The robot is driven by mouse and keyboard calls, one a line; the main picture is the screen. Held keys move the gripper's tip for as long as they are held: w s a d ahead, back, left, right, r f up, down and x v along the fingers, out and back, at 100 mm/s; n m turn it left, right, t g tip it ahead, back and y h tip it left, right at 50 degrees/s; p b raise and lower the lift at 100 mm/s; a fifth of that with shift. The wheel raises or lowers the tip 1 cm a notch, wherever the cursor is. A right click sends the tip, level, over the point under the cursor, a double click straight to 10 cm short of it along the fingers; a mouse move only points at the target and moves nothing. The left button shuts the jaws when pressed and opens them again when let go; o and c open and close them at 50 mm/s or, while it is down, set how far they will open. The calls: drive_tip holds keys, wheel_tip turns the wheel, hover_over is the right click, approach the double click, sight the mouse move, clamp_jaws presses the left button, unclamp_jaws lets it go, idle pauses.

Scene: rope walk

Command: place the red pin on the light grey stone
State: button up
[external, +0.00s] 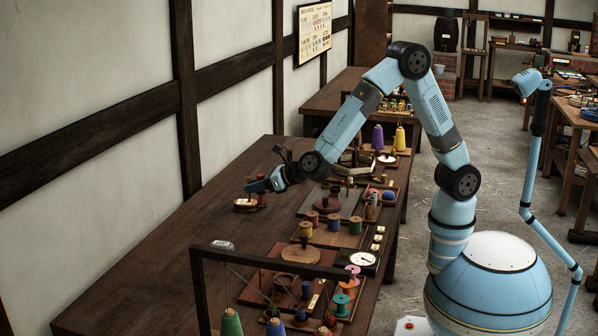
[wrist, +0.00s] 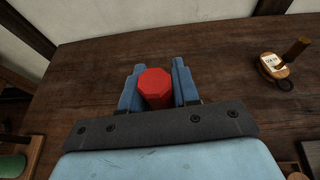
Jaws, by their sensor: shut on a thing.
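The red pin (wrist: 154,88) is between the two blue fingers of my gripper (wrist: 158,90) in the wrist view, its eight-sided end facing the camera. Its far end is hidden. In the external view my gripper (external: 259,187) reaches over the far left part of the long table, and a bit of the red pin (external: 262,200) shows below it. Whether the pin touches the table cannot be told. A small light grey thing (external: 222,244), probably the stone, shows nearer the camera, by the top corner of a dark frame. It is not seen in the wrist view.
A labelled wooden base with a brown peg (wrist: 272,66) stands right of my gripper in the wrist view. The dark frame (external: 280,262) rises at the table's near end. Spools and boards crowd the right side. The table's left side (external: 165,240) is mostly bare.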

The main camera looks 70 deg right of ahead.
drive_tip(key=w+a+f, duration=0.2)
drive_tip(key=w+f, duration=0.1)
drive_tip(key=w, duration=0.1)
drive_tip(key=w+a+f, duration=0.2)
drive_tip(key=w+f, duration=0.1)
drive_tip(key=w, duration=0.1)
drive_tip(key=w+a+f, duration=0.1)
drive_tip(key=w+f, duration=0.3)
drive_tip(key=shift+w+a+f, duration=0.1)
drive_tip(key=shift+w+a, duration=0.15)
drive_tip(key=shift+a, duration=0.15)
wheel_tip(320, 180, down, 3)
drive_tip(key=shift+r, duration=0.1)
drive_tip(key=o, duration=1)
drive_tip(key=shift+o, duration=0.2)
